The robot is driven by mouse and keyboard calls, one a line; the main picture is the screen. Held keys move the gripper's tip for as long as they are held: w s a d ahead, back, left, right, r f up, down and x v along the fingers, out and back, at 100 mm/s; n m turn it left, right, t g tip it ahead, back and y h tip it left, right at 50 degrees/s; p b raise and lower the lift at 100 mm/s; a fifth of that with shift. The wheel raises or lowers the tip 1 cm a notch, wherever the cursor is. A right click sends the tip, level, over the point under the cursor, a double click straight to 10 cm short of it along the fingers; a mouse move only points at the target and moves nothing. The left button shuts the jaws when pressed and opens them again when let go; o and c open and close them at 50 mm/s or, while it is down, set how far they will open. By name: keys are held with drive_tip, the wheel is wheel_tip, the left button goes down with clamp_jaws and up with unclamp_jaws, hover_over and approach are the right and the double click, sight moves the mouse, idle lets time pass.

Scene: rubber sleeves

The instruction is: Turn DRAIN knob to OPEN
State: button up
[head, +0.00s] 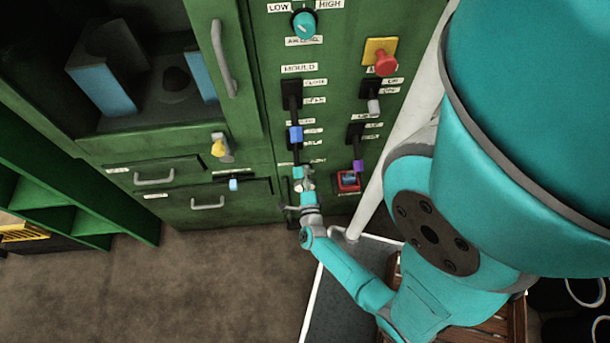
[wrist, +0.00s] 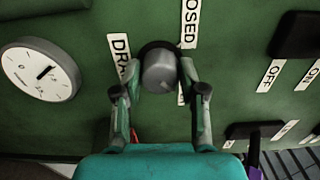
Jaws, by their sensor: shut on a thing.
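The DRAIN knob (wrist: 160,70) is a round grey knob on the green panel, in the middle of the wrist view. A partly covered label reading "DRA" (wrist: 119,55) is at its left, and a label ending in "OSED" (wrist: 190,24) is above it to the right. My gripper (wrist: 160,80) has one finger on each side of the knob and is shut on it. In the head view my gripper (head: 304,184) is at the lower panel and largely hides the knob. I cannot see an OPEN label or tell the knob's pointer direction.
A white round gauge (wrist: 42,70) is left of the knob in the wrist view. In the head view, a blue-handled lever (head: 295,134) is just above my gripper. A purple-handled switch (head: 358,166) and a red-framed switch (head: 348,181) are close on the right.

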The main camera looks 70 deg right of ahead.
drive_tip(key=o, duration=1.2)
drive_tip(key=shift+c, duration=0.2)
drive_tip(key=v, duration=1.2)
